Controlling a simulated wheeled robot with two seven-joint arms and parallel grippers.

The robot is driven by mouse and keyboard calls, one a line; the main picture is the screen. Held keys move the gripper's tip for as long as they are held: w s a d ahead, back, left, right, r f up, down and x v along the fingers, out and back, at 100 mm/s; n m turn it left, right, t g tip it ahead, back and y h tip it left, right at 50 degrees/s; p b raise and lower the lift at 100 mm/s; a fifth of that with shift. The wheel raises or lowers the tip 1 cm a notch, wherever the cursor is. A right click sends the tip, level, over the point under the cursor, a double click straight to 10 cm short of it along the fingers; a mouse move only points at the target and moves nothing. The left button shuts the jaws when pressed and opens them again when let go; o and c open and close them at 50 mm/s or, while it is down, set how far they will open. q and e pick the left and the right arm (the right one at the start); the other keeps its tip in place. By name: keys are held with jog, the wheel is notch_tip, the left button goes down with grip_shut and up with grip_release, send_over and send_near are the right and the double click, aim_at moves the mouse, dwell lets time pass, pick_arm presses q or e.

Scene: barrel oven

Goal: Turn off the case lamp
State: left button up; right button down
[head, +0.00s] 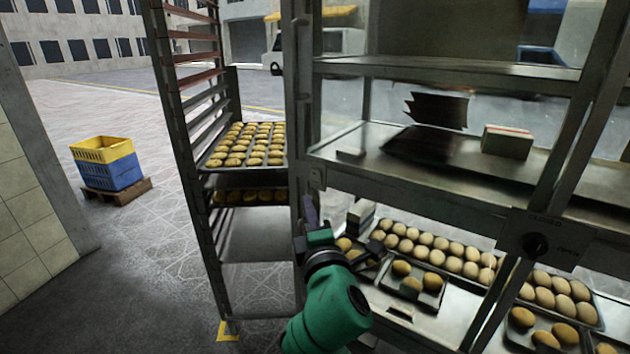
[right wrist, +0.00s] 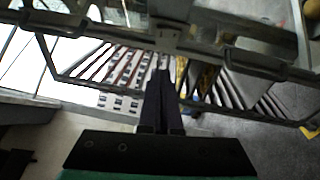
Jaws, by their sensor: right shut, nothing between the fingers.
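A black plate with a round dark knob (head: 535,244) is mounted on the front of the metal display case (head: 455,205), at the right in the head view. My right gripper (head: 310,203), on a green arm, is at the case's left post, well left of the knob. Its dark fingers (right wrist: 160,78) are together and empty in the right wrist view, where the knob does not show clearly. My left gripper is not in view.
A tall rack (head: 192,125) with trays of buns stands left of the case. Bun trays (head: 445,258) fill the lower shelf near my right arm. A small box (head: 507,142) sits on the upper shelf. Yellow and blue crates (head: 105,163) stand far left, with open floor between.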

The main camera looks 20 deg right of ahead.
aim_at(311, 173)
jog(key=w+d, duration=0.1)
jog(key=w, duration=0.1)
jog(key=w+d+p, duration=0.1)
jog(key=w, duration=0.2)
jog(key=w+d+r, duration=0.1)
jog(key=w, duration=0.1)
jog(key=shift+w+d, duration=0.3)
jog(key=shift+w, duration=0.05)
